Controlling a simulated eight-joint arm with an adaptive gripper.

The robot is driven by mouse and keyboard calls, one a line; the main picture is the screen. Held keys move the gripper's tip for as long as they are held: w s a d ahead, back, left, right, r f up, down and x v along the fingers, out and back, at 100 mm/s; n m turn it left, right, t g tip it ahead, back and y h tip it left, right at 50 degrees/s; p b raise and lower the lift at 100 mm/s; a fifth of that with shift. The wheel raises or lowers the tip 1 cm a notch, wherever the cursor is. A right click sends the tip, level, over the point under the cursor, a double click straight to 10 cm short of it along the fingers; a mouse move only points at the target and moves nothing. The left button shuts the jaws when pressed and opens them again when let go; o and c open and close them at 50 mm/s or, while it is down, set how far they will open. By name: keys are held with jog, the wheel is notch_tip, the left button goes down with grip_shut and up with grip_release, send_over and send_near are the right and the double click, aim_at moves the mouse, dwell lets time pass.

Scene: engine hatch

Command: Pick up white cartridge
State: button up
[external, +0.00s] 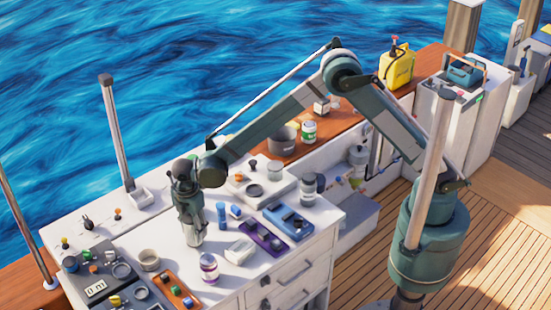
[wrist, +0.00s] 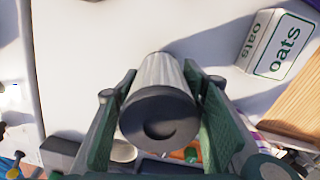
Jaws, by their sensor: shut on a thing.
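The white cartridge (wrist: 160,70) is a pale ribbed cylinder with a dark round end cap facing the camera in the wrist view. My gripper (wrist: 159,85) has its two green-padded fingers pressed on either side of it, so it is shut on the cartridge. In the external view my gripper (external: 192,222) points down over the white counter, with the pale cartridge (external: 196,237) showing below it. I cannot tell whether the cartridge's lower end touches the counter.
A white oats box (wrist: 275,45) lies to the right in the wrist view. In the external view a purple-labelled jar (external: 209,268), a purple tray (external: 263,239) and a blue device (external: 289,221) stand close by. Control panels (external: 95,270) fill the counter's left end.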

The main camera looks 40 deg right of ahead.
aim_at(191, 216)
jog(key=shift+r, duration=4)
